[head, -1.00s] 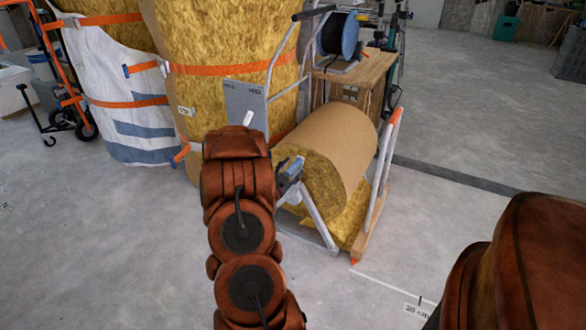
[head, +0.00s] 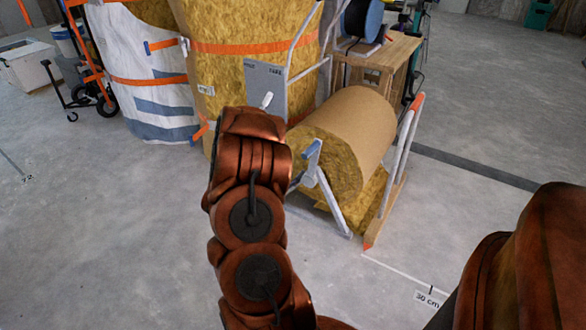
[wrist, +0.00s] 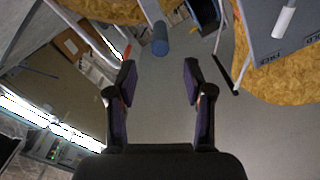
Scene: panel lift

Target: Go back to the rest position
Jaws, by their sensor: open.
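My gripper (wrist: 160,80) shows in the wrist view with its two dark fingers wide apart. Nothing is between them but grey floor beyond. In the head view my reddish-brown arm covers the gripper. A grey panel (head: 265,82) with a white handle (head: 267,99) stands just beyond my arm, in front of yellow insulation. The panel (wrist: 265,50) also shows at the upper right of the wrist view, apart from the fingers.
A brown-wrapped insulation roll (head: 355,128) rests on a white tubular stand (head: 330,205) right of my arm. Tall strapped insulation (head: 225,75) stands behind. Floor (head: 110,230) at the left is clear.

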